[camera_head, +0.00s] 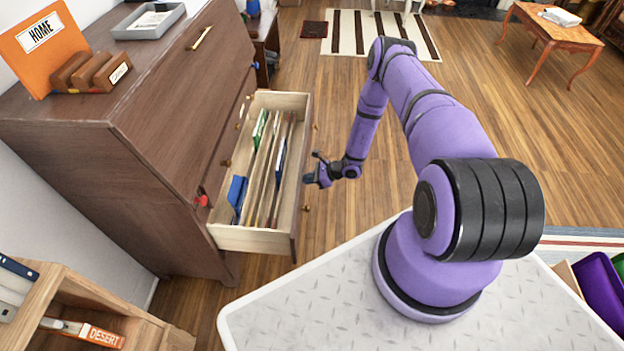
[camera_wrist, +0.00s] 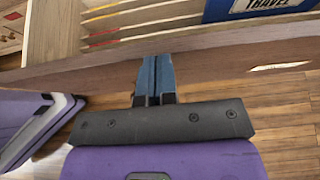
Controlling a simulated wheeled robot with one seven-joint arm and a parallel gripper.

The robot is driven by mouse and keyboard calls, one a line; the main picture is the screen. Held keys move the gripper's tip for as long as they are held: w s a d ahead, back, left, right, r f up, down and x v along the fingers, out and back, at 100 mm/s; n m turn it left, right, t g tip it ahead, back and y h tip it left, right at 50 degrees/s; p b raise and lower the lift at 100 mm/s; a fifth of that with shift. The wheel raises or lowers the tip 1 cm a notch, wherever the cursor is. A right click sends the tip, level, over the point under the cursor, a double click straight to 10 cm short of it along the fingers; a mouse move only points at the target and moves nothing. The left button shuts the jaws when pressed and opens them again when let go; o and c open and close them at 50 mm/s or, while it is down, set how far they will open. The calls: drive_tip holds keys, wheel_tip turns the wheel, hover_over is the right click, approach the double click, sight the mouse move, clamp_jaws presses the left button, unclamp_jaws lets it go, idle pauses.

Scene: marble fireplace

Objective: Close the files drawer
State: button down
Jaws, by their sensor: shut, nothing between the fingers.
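The files drawer (camera_head: 260,238) is pulled out from the brown wooden cabinet (camera_head: 165,140), with upright folders and a blue item inside. Its front panel faces right, toward my arm. My gripper (camera_head: 308,180) is beside the outer face of the front panel, near its middle. In the wrist view my gripper (camera_wrist: 154,62) has its blue fingers together and empty, with the tips at the drawer's front panel (camera_wrist: 230,62). I cannot tell whether the tips touch it. A blue folder labelled TRAVEL (camera_wrist: 262,6) shows inside the drawer in the wrist view.
An orange HOME folder (camera_head: 42,42), a brown wooden holder (camera_head: 92,73) and a grey tray (camera_head: 148,20) are on the cabinet top. A wooden shelf unit (camera_head: 95,310) stands at the lower left. The wooden floor (camera_head: 330,110) right of the drawer is clear.

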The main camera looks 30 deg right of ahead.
drive_tip(key=w+a, duration=0.7)
drive_tip(key=a, duration=0.3)
drive_tip(key=w+a, duration=0.7)
drive_tip(key=a, duration=0.4)
drive_tip(key=shift+w+a, duration=0.2)
drive_tip(key=shift+d, duration=0.1)
